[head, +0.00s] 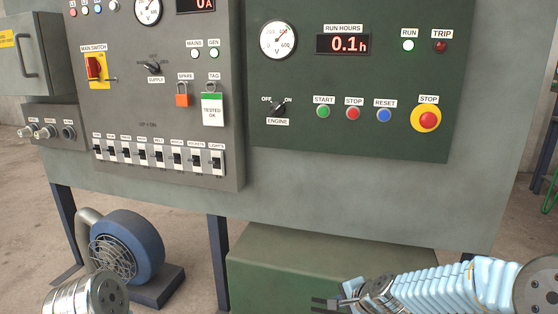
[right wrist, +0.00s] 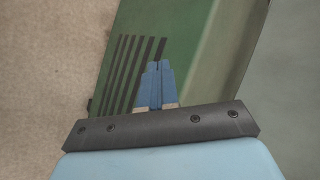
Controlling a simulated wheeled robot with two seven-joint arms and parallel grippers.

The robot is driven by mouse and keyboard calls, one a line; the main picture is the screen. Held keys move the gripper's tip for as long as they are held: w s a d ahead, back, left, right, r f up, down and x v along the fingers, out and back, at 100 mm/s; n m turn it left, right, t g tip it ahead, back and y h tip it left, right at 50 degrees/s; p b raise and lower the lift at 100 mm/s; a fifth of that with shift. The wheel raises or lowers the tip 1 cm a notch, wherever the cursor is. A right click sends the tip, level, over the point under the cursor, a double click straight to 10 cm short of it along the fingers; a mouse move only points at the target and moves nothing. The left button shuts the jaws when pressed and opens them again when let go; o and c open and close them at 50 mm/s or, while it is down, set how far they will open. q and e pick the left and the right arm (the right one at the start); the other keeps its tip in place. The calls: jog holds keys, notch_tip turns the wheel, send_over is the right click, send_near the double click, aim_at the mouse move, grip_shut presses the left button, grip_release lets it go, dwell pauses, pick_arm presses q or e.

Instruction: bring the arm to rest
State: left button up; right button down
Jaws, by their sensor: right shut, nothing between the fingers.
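My right arm comes in at the lower right of the head view in a light blue sleeve. Its gripper (head: 325,303) is low, in front of the green box under the panel, and touches no control. In the right wrist view the blue fingers of my right gripper (right wrist: 157,66) are together with nothing between them. Behind them is a green surface with dark slots (right wrist: 125,70). Of my left arm only a round metal link shows at the lower left of the head view; its gripper is out of view.
A grey control panel (head: 380,190) spans the head view, with a green engine section (head: 350,130) and a row of breakers (head: 160,153). A red stop button (head: 428,119) is at right. A blue blower (head: 130,245) stands below left. Bare floor shows at lower left.

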jog(key=s+a+f+n+g, duration=0.1)
jog(key=s+f+n+g, duration=0.1)
jog(key=s+f, duration=0.35)
jog(key=s+a+f+n+g, duration=0.1)
jog(key=s+f+n, duration=0.15)
jog(key=f, duration=0.55)
jog(key=s+a+f+n+g, duration=0.1)
jog(key=s+f, duration=0.4)
jog(key=s, duration=0.5)
jog(key=s+a+f+n+g, duration=0.1)
jog(key=s+f+n+g, duration=0.1)
jog(key=s+f+n, duration=0.3)
jog(key=s+f, duration=0.1)
jog(key=s, duration=0.3)
jog(key=shift+s+a+f+n+g, duration=0.2)
jog(key=shift+s+a+n+g, duration=0.15)
jog(key=shift+g, duration=0.05)
